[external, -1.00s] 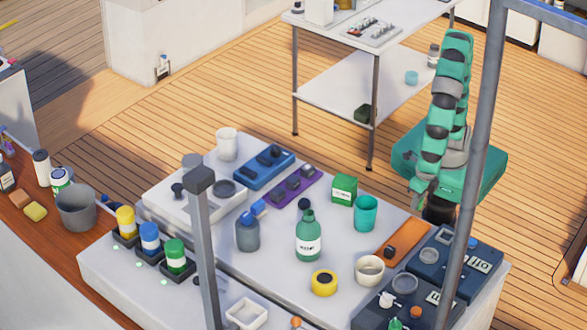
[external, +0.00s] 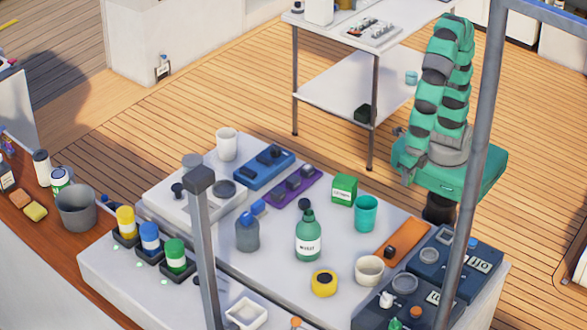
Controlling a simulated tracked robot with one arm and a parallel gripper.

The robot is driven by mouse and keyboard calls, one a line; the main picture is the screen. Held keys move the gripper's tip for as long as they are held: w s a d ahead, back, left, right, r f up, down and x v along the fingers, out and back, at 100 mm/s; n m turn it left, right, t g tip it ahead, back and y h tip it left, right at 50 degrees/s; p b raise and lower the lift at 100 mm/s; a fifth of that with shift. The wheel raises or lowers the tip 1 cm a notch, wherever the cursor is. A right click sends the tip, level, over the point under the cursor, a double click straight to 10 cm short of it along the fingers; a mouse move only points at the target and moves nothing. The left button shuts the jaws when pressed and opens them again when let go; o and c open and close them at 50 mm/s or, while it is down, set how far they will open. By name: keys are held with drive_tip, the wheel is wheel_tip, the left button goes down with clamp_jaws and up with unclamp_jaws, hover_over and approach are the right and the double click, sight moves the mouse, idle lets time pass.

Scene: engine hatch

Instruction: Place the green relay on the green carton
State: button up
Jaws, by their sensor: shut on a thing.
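The green carton (external: 344,189), a small box with a white label, stands on the white table behind the green bottle. My arm is folded up behind the table's right side. My gripper (external: 407,177) hangs low at the arm's left, right of the carton and apart from it. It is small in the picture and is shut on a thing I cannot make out. I cannot pick out the green relay for certain in this view. Nothing is seen resting on the carton's top.
A teal cup (external: 366,213) stands right of the carton and a green bottle (external: 308,238) in front of it. A purple tray (external: 291,188) with dark blocks lies to its left. An orange tray (external: 402,241) lies to the right. A grey post (external: 476,150) crosses the view.

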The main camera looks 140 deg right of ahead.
drive_tip(key=s+d+r+p, duration=0.1)
drive_tip(key=s+d+r, duration=0.15)
drive_tip(key=d, duration=0.35)
drive_tip(key=s+d+r+p, duration=0.1)
drive_tip(key=s+d+r, duration=0.15)
drive_tip(key=d, duration=0.25)
hover_over(345, 179)
drive_tip(key=shift+a+f, duration=0.25)
drive_tip(key=shift+f, duration=0.2)
drive_tip(key=shift+w+f, duration=0.1)
drive_tip(key=shift+f, duration=1.7)
drive_tip(key=o, duration=1)
